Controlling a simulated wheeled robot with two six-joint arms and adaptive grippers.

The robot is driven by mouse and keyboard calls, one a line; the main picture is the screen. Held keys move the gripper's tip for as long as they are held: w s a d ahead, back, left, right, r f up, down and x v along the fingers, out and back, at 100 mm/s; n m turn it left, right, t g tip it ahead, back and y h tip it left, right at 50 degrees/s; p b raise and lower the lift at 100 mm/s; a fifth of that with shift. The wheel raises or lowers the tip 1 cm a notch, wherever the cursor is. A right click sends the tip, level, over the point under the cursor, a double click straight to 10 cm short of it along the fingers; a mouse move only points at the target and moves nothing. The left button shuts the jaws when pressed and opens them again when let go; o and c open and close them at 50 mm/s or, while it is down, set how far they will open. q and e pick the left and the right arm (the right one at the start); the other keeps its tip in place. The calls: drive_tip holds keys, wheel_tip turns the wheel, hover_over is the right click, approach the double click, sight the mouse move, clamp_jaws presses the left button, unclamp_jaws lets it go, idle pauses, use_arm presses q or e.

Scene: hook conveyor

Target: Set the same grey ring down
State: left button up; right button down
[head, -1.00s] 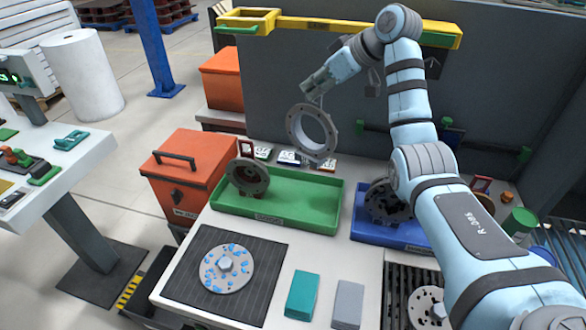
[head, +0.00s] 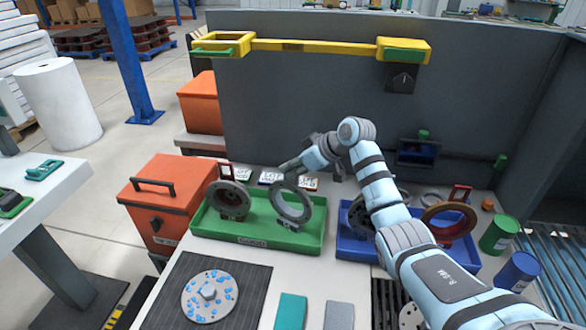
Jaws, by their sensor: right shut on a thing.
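My right gripper (head: 287,170) is shut on the upper rim of a grey ring (head: 299,217). The ring hangs upright, its open face toward me, at the right half of the green tray (head: 260,243). A small dark holder (head: 284,226) shows at its lower edge; I cannot tell whether the ring rests in it. A second, darker grey ring (head: 215,206) stands upright in the left half of the same tray. My left gripper is out of view.
A blue tray (head: 352,246) with more rings, one brownish (head: 447,238), is to the right, partly behind my arm. In front lie a dark mat (head: 180,270) with a blue-speckled disc (head: 208,308) and a teal block (head: 290,312). An orange box (head: 170,200) stands left.

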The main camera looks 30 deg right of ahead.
drive_tip(key=c, duration=1.8)
unclamp_jaws()
drive_tip(key=shift+s, duration=0.15)
drive_tip(key=v, duration=1.2)
